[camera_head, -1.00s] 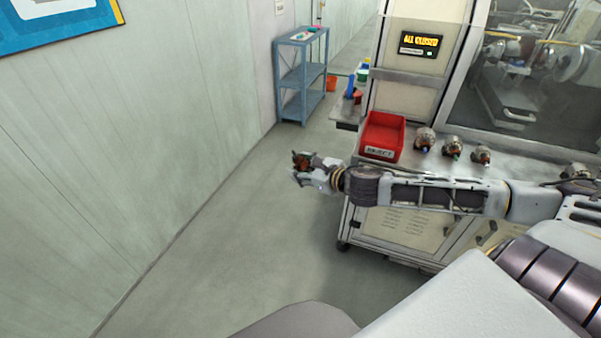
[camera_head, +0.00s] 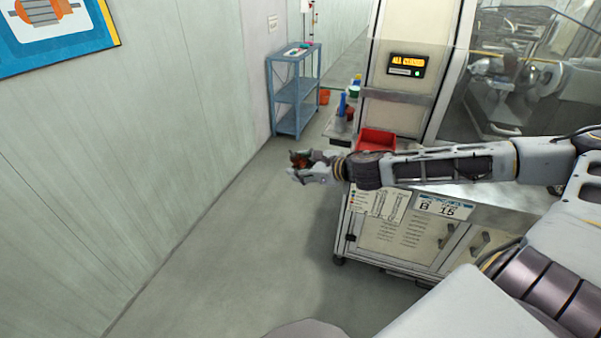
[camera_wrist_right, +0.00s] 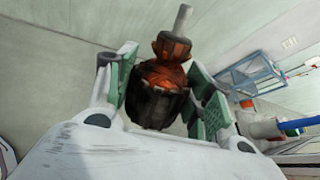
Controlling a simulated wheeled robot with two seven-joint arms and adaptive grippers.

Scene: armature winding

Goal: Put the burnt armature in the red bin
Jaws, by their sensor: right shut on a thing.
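My right gripper (camera_head: 306,166) is shut on the burnt armature (camera_head: 299,158). In the right wrist view the armature (camera_wrist_right: 157,85) is a dark, charred core with orange-brown windings and a grey shaft, held between the two green-padded fingers (camera_wrist_right: 160,90). The gripper is out over the floor, to the left of the bench. The red bin (camera_head: 376,139) stands on the bench behind my right forearm, which hides its lower front. The gripper and armature are apart from the bin, to its left. My left gripper is not in view.
The bench (camera_head: 400,225) has a glazed machine enclosure (camera_head: 520,70) and a lit sign (camera_head: 407,65). Blue and green items (camera_head: 342,104) stand at the bench's left end. A blue shelf (camera_head: 295,90) stands by the wall. The floor (camera_head: 220,240) left of the bench is clear.

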